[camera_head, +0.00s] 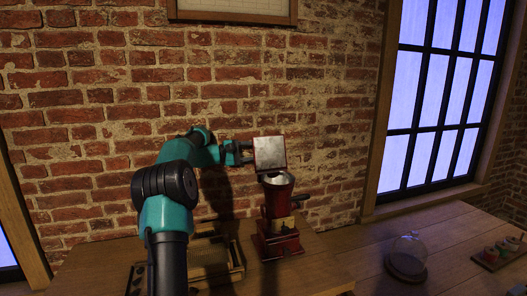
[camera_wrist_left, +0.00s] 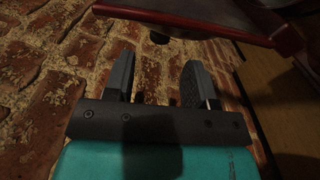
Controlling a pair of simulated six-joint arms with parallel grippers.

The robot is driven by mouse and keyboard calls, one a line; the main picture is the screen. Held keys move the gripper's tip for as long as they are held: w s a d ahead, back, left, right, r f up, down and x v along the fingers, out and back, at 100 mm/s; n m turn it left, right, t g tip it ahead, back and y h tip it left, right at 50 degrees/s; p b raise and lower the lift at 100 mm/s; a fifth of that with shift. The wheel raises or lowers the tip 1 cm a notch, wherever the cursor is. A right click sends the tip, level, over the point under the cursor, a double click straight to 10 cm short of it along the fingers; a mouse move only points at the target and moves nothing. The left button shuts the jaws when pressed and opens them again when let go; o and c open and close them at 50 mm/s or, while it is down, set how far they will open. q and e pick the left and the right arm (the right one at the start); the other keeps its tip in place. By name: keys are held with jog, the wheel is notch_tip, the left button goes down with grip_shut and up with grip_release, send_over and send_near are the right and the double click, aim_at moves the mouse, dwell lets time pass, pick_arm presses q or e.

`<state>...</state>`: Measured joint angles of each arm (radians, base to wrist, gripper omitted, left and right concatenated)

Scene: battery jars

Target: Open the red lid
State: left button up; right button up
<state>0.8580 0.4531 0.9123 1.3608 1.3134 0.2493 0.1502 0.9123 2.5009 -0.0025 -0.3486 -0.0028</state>
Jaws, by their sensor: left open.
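The red lid (camera_head: 270,154) stands raised, nearly upright, above the red device (camera_head: 279,215) on the wooden table. The lid's pale grey inner face with a thin red rim faces the camera. A round metal bowl-like opening (camera_head: 277,179) shows below it. My left gripper (camera_head: 241,152) is just left of the lid, partly hidden behind its left edge. In the left wrist view my left gripper (camera_wrist_left: 157,82) is open, with nothing between its fingers. A dark red panel, seemingly the lid (camera_wrist_left: 205,14), crosses the top of that view, beyond the fingertips. Contact cannot be told.
A wooden tray (camera_head: 237,270) lies on the table left of the device, partly behind my left arm. A dark handle (camera_head: 301,198) sticks out to the device's right. A glass dome (camera_head: 408,252) and a board with small colourful items (camera_head: 499,254) stand farther right. A brick wall is behind.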

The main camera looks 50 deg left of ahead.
aim_at(263, 150)
pick_arm(q)
jog(key=x, duration=0.6)
jog(key=shift+w+d, duration=0.1)
jog(key=shift+w, duration=0.05)
grip_shut()
dwell(0.4)
